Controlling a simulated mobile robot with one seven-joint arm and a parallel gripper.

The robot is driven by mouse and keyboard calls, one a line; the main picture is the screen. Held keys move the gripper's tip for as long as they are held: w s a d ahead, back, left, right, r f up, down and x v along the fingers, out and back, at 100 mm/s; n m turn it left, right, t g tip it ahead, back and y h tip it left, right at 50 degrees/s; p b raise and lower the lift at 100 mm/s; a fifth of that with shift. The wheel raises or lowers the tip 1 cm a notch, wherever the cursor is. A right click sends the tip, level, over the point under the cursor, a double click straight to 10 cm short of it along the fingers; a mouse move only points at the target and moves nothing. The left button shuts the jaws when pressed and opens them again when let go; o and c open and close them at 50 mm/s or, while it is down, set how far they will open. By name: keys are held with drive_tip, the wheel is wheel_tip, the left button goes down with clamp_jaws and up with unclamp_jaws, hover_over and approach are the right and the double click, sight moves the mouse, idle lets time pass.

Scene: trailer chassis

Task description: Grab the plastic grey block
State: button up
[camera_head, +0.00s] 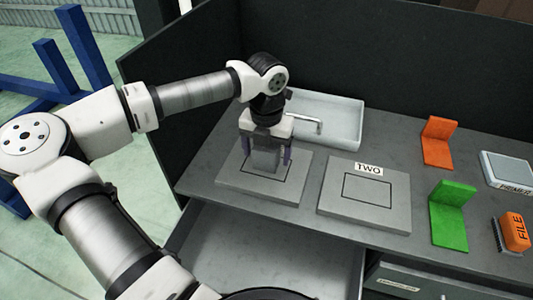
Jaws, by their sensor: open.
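The grey block (264,157) stands on the left grey plate, inside its outlined area. My gripper (266,158) is above that plate, pointing down, with its dark fingers on either side of the block. The fingers are open. Whether they touch the block cannot be told from this view. The gripper body hides the top of the block and the back of the left plate (234,182).
A plate marked TWO (340,213) lies to the right. A white tray (338,112) is behind. An orange bracket (438,142), a green bracket (452,215), a PRIMER box (508,169) and an orange FILE item (515,232) stand at right. Dark panels wall the bench's back and left.

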drive_tip(key=c, duration=1.2)
drive_tip(key=shift+o, duration=0.2)
drive_tip(key=shift+r, duration=0.1)
